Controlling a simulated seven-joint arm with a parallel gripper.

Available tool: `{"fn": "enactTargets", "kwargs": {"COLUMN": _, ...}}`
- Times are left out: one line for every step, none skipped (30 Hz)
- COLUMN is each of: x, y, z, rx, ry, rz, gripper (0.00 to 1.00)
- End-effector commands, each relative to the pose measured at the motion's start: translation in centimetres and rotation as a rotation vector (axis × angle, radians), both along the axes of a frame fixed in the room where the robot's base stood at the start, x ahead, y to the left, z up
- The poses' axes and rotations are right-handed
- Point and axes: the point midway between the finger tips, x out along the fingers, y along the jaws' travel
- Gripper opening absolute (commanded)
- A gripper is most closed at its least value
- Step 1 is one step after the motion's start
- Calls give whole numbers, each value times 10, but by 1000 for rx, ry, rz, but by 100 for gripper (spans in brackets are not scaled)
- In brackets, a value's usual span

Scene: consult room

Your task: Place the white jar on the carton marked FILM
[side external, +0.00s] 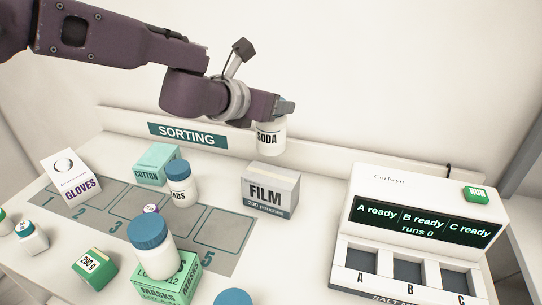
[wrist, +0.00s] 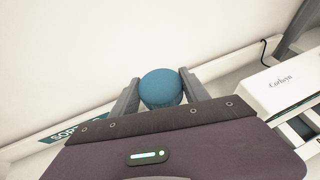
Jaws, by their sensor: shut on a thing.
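A white jar marked SODA (side external: 270,140) hangs upright in my gripper (side external: 284,106). The wrist view shows its round blue lid (wrist: 161,87) between the two fingers (wrist: 160,95). My gripper is shut on this jar near its lid. The grey-white carton marked FILM (side external: 268,195) stands on the table below the held jar, with its pale top bare. In the side view the jar's base appears a little above the carton's back edge, apart from it; the exact depth is hard to tell.
A COTTON carton (side external: 155,160) and a blue-lidded ADS jar (side external: 180,190) stand left of the FILM carton. Another blue-lidded jar (side external: 150,240) stands on the green MASKS carton (side external: 165,290). A machine with a screen (side external: 425,222) stands to the right. The SORTING board (side external: 188,134) runs behind.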

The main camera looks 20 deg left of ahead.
Motion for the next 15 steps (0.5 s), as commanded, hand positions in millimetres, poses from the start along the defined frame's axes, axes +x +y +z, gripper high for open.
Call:
{"fn": "enactTargets", "kwargs": {"x": -1, "y": 0, "z": -10, "rx": 7, "ry": 4, "rz": -1, "gripper": 0}}
{"fn": "enactTargets", "kwargs": {"x": -1, "y": 0, "z": -15, "rx": 7, "ry": 5, "rz": 1, "gripper": 0}}
{"fn": "enactTargets", "kwargs": {"x": -1, "y": 1, "z": -20, "rx": 7, "ry": 3, "rz": 1, "gripper": 0}}
{"fn": "enactTargets", "kwargs": {"x": -1, "y": 0, "z": -23, "rx": 4, "ry": 3, "rz": 0, "gripper": 0}}
{"fn": "enactTargets", "kwargs": {"x": 0, "y": -1, "z": -26, "rx": 3, "ry": 1, "rz": -1, "gripper": 0}}
{"fn": "enactTargets", "kwargs": {"x": 0, "y": 0, "z": -30, "rx": 3, "ry": 1, "rz": 1, "gripper": 0}}
{"fn": "enactTargets", "kwargs": {"x": 0, "y": 1, "z": -34, "rx": 3, "ry": 3, "rz": 2, "gripper": 0}}
{"fn": "enactTargets", "kwargs": {"x": 0, "y": 2, "z": -37, "rx": 3, "ry": 3, "rz": 5, "gripper": 0}}
{"fn": "enactTargets", "kwargs": {"x": 0, "y": 1, "z": -42, "rx": 4, "ry": 3, "rz": 3, "gripper": 0}}
{"fn": "enactTargets", "kwargs": {"x": 0, "y": 1, "z": -47, "rx": 4, "ry": 3, "rz": 3, "gripper": 0}}
{"fn": "enactTargets", "kwargs": {"x": 0, "y": 0, "z": -51, "rx": 0, "ry": 3, "rz": 1, "gripper": 0}}
{"fn": "enactTargets", "kwargs": {"x": 0, "y": 1, "z": -59, "rx": 2, "ry": 4, "rz": 3, "gripper": 0}}
{"fn": "enactTargets", "kwargs": {"x": 0, "y": 1, "z": -65, "rx": 2, "ry": 4, "rz": 3, "gripper": 0}}
{"fn": "enactTargets", "kwargs": {"x": 0, "y": 1, "z": -69, "rx": 2, "ry": 3, "rz": 3, "gripper": 0}}
{"fn": "enactTargets", "kwargs": {"x": 0, "y": 1, "z": -73, "rx": 0, "ry": 1, "rz": 2, "gripper": 0}}
